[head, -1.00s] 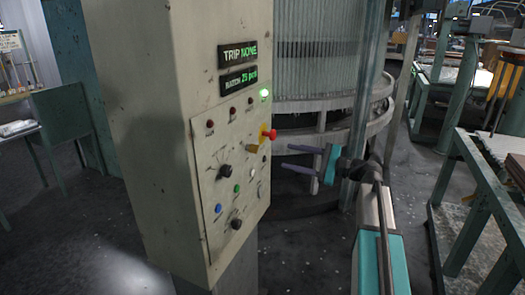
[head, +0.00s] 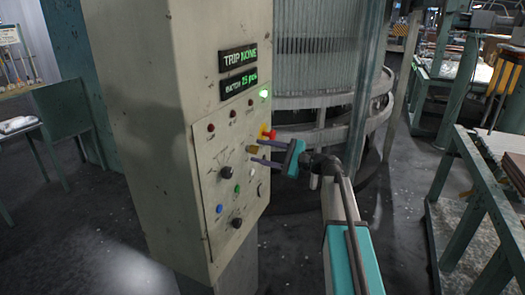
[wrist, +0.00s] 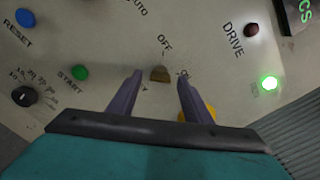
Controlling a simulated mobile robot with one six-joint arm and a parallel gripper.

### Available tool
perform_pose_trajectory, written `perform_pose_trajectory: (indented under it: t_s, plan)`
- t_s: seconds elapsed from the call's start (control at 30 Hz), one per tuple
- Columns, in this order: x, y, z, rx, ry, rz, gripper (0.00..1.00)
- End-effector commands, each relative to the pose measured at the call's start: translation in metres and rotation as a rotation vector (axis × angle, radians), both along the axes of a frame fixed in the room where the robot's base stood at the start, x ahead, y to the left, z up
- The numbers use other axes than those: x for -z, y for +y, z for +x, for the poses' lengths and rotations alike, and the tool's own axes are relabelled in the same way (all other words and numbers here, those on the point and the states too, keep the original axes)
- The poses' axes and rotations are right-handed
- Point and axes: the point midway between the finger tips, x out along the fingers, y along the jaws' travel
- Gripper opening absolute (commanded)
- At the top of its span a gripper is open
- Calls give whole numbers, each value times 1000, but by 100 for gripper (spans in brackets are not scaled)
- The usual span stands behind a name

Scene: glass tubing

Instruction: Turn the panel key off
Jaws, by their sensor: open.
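The brass panel key (wrist: 160,74) sits on the control panel, just below the OFF label in the wrist view. In the head view the key (head: 251,150) shows at the panel's right side. My gripper (wrist: 160,76) is open, with one finger on each side of the key and a gap to both. In the head view my gripper (head: 254,150) reaches the key from the right. Which mark the key points at cannot be told; the labels beside my fingers are partly hidden.
A red and yellow button (head: 267,132) is just above the key. The green button (wrist: 80,73), blue button (wrist: 26,17) and black knob (wrist: 24,96) are to the left in the wrist view. A green lamp (wrist: 270,82) is lit at right. Glass tubing (head: 315,60) stands behind.

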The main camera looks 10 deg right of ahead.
Motion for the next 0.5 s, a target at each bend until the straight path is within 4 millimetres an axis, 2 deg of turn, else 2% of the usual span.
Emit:
perform_pose_trajectory:
  t_s: [0.27, 0.37, 0.5]
  plan:
    - [0, 1, 1, 0, 0, 0, 45]
    - [0, 1, 1, 0, 0, 0, 32]
    - [0, 1, 1, 0, 0, 0, 8]
